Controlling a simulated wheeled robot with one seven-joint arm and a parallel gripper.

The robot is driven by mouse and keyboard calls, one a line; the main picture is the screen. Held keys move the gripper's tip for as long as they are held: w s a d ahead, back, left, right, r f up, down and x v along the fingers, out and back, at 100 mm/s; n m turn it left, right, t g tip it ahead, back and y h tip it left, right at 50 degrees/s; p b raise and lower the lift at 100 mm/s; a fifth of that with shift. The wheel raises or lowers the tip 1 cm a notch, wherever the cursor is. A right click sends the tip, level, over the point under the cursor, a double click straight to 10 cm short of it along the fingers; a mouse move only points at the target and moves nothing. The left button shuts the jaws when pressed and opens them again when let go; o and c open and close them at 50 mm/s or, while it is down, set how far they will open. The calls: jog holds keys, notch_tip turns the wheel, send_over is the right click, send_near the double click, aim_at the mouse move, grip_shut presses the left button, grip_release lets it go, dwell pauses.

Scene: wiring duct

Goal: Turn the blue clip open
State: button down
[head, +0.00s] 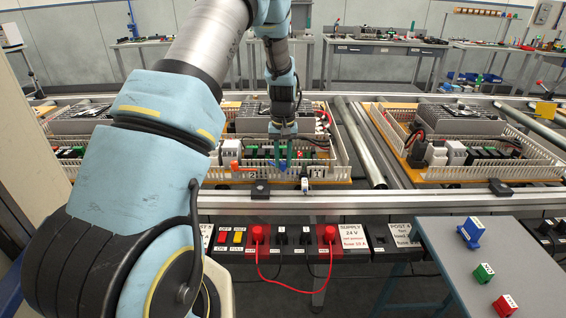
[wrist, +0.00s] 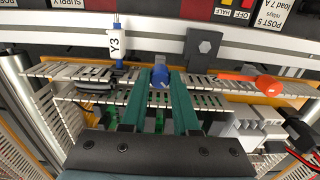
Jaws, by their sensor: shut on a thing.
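The blue clip (wrist: 161,75) sits on the front slotted wall of the white wiring duct (wrist: 110,69). My gripper (wrist: 162,82) reaches over the duct with its green fingers on either side of the clip, shut on it. In the head view the fingertips of my gripper (head: 283,160) are at the front wall of the middle panel. The clip (head: 281,166) shows there only as a small blue patch, mostly hidden by the fingers. I cannot tell the clip's exact turn.
An orange clip (wrist: 250,82) is on the same duct wall, apart from my fingers. A white Y3 tag (wrist: 116,44) hangs on a cable nearby, and a dark block (wrist: 204,43) is on the rail. A grey table (head: 450,270) at right bears blue, green and red pieces.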

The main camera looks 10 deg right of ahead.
aim_at(282, 162)
jog(key=n, duration=0.4)
jog(key=shift+n, duration=2.3)
jog(key=c, duration=0.7)
grip_release()
jog(key=shift+o, duration=0.2)
jog(key=shift+r, duration=0.1)
notch_tip(282, 162, up, 11)
jog(key=b, duration=0.2)
jog(key=shift+a, duration=0.1)
